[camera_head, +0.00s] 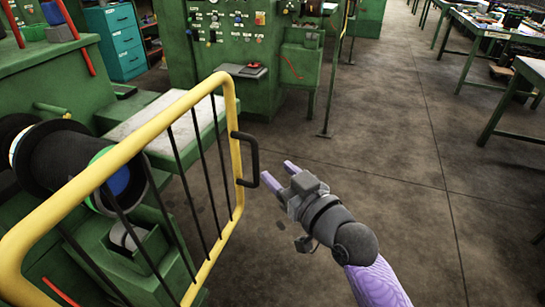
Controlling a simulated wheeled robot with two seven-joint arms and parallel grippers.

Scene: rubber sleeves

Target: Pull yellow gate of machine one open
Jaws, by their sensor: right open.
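The yellow gate (152,127) with dark bars stands at the left, in front of a green machine (60,80). Its black handle (254,160) sits on the right edge of the frame. My right gripper (278,174) is open, with its two purple fingers pointing toward the handle from the right. The fingertips are close to the handle's lower part; I cannot tell whether they touch it. My left gripper is not in view.
Behind the gate are black rollers (75,170) and a pale flat surface (165,127) on the machine. Another green machine with a control panel (225,35) stands at the back. Green worktables (500,60) stand at the far right. The concrete floor (400,150) between is clear.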

